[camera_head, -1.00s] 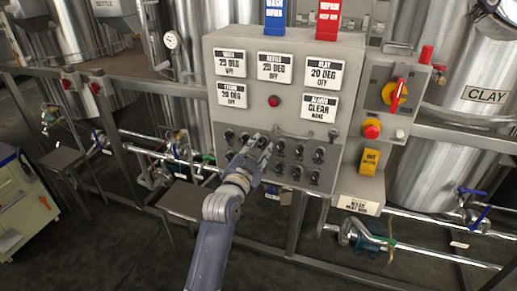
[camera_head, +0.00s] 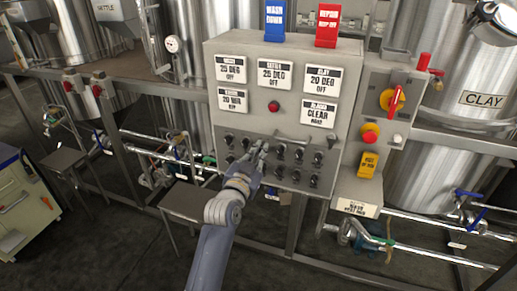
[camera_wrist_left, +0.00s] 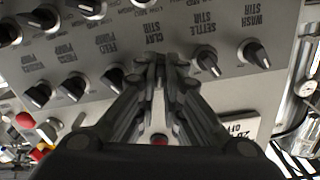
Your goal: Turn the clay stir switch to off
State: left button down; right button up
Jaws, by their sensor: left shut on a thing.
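My left gripper (camera_head: 261,148) is at the upper row of dark knobs on the grey control panel (camera_head: 228,50). In the left wrist view, which is upside down, its fingertips (camera_wrist_left: 160,62) are shut around the knob at the CLAY STIR label (camera_wrist_left: 154,32). That clay stir switch is mostly hidden between the fingers, so its pointer angle cannot be read. The clay display (camera_head: 322,80) reads 20 DEG, OFF. The settle stir knob (camera_wrist_left: 207,62) and wash stir knob (camera_wrist_left: 256,53) stand beside the gripper, apart from it. My right gripper is not in view.
Several other knobs, such as the feed pump knob (camera_wrist_left: 114,79), sit close by. A red indicator (camera_head: 274,106) is above the knobs. A side box carries a red-and-yellow rotary switch (camera_head: 393,99) and a red button (camera_head: 370,133). A small stool (camera_head: 188,203) stands below left.

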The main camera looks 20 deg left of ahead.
pick_arm(q)
jog(key=n+p, duration=0.1)
jog(key=n, duration=0.1)
jog(key=n+p, duration=0.2)
jog(key=shift+r+n, duration=0.2)
jog(key=shift+n, duration=0.1)
jog(key=n+p, duration=0.1)
jog(key=n, duration=0.3)
jog(key=shift+f+p, duration=0.1)
jog(key=shift+p, duration=0.3)
jog(key=shift+n, duration=0.3)
jog(key=c, duration=1.7)
grip_release()
jog(key=shift+f, duration=0.1)
jog(key=s, duration=1.2)
jog(key=shift+a, duration=0.2)
